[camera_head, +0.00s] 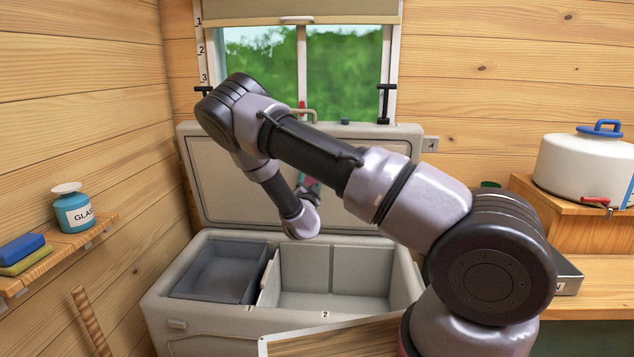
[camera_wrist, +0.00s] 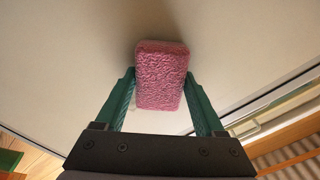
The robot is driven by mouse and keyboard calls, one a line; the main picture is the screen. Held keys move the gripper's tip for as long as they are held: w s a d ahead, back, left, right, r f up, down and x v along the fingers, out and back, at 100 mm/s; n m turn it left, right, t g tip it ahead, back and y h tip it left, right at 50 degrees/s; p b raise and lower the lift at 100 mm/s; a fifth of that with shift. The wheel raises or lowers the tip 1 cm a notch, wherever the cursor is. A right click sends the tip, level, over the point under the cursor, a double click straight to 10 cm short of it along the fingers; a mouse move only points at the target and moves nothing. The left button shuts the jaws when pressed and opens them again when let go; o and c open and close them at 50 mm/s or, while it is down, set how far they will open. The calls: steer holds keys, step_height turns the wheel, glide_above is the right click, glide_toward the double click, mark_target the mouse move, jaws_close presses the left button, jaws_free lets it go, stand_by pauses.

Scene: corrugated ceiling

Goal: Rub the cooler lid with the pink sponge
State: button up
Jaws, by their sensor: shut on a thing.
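The cooler (camera_head: 160,318) stands open under the window, its grey lid (camera_head: 222,185) raised upright at the back with the inner face toward me. In the wrist view the pale lid surface (camera_wrist: 70,45) fills most of the picture. My gripper (camera_wrist: 160,85) has green fingers and is shut on the pink sponge (camera_wrist: 162,65), one finger on each side. The sponge's far end is against or very close to the lid; I cannot tell whether it touches. In the head view my arm mostly hides the gripper and sponge.
The cooler holds a dark grey tray (camera_head: 205,296) at left and an open compartment (camera_head: 360,308) at right. A left shelf bears a blue bottle (camera_head: 74,213) and a blue sponge (camera_head: 20,249). A white drum (camera_head: 585,165) stands on the right. A window (camera_head: 345,75) is behind the lid.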

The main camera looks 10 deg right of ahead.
steer(key=shift+a, duration=0.3)
steer(key=shift+v, duration=2.95)
steer(key=v, duration=0.3)
steer(key=shift+w, duration=0.1)
